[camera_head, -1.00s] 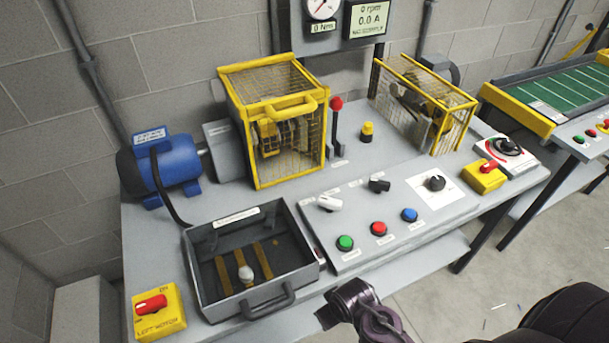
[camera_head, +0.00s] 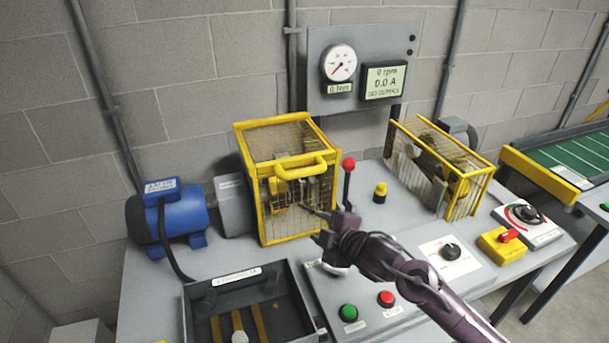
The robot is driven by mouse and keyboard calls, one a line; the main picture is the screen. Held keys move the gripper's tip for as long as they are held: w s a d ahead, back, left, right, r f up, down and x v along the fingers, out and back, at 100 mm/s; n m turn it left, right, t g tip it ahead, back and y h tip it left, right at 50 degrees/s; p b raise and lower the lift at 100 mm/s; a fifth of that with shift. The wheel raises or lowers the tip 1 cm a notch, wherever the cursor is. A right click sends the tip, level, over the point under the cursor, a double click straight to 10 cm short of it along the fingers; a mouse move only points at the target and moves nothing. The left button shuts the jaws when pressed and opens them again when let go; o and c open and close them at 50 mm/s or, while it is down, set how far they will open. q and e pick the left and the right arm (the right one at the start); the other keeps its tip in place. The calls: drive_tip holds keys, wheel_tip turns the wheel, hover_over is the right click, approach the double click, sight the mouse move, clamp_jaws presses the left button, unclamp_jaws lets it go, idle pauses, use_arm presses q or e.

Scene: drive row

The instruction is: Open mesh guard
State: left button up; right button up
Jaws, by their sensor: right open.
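The mesh guard (camera_head: 284,133) is a yellow-framed wire box at the back left of the grey bench, with a yellow handle (camera_head: 301,166) along its upper front edge. It looks closed, and machine parts show dimly through the mesh. My right gripper (camera_head: 312,222) is open and empty. It is in front of the guard's lower right front, below the handle, with its arm coming in from the lower right. Whether the fingers touch the mesh I cannot tell. My left gripper is not in view.
A red-knobbed lever (camera_head: 348,180) stands just right of the guard. A blue motor (camera_head: 167,213) sits to its left, and an open grey tray (camera_head: 237,285) lies in front. A second yellow mesh guard (camera_head: 440,165) and a yellow knob (camera_head: 380,191) are to the right.

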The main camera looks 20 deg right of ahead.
sight(306, 174)
drive_tip(key=w+d+r+n+t+y, duration=0.2)
drive_tip(key=w+d+r+n+y, duration=0.1)
drive_tip(key=w+r+n, duration=0.5)
drive_tip(key=shift+m, duration=0.7)
drive_tip(key=w+a+p, duration=0.2)
drive_tip(key=w+a, duration=0.1)
drive_tip(key=shift+w+f, duration=0.2)
drive_tip(key=shift+w, duration=0.05)
drive_tip(key=shift+w+a+f, duration=0.15)
drive_tip(key=shift+w+a, duration=0.15)
drive_tip(key=shift+w, duration=0.05)
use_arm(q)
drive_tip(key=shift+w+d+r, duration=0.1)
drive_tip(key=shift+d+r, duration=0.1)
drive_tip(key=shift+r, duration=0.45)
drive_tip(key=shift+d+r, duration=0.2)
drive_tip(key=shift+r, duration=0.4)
use_arm(e)
clamp_jaws()
